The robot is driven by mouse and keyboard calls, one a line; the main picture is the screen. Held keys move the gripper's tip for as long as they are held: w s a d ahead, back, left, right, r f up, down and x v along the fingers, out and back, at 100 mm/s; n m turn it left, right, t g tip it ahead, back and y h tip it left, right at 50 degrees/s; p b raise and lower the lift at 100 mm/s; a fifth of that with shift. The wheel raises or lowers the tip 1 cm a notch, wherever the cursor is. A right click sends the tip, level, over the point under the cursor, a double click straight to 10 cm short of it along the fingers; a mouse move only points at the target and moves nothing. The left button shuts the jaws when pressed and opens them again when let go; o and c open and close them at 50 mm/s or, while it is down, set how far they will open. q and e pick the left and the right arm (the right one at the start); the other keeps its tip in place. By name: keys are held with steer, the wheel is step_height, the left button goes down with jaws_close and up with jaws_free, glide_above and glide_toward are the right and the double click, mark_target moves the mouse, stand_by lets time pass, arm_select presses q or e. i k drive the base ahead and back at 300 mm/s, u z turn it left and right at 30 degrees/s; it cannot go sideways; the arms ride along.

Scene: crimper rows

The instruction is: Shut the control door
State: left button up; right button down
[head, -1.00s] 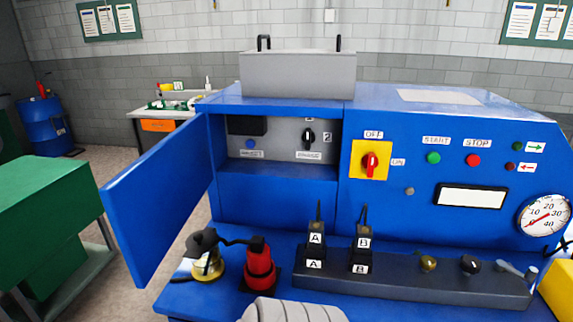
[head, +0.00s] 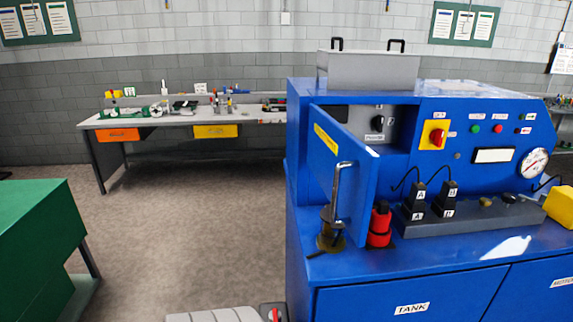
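The blue control door (head: 345,175) stands open on the left side of the blue machine's control recess. It juts out toward me, and I see its outer face with a yellow label (head: 326,141). A metal bar (head: 341,190) that looks like its handle runs down that face. The recess (head: 395,135) behind it shows a grey panel with a black knob (head: 377,123); the door hides part of this. Neither of my grippers is in view.
A dark can (head: 331,235) and a red bottle-like item (head: 379,225) stand on the machine's ledge near the door's lower edge. Plugs A and B (head: 432,198) stand to their right. A green block (head: 40,225) is at left. Open floor (head: 185,215) lies between it and the machine.

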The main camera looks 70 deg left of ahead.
mark_target(323, 163)
steer(key=u, duration=1.6)
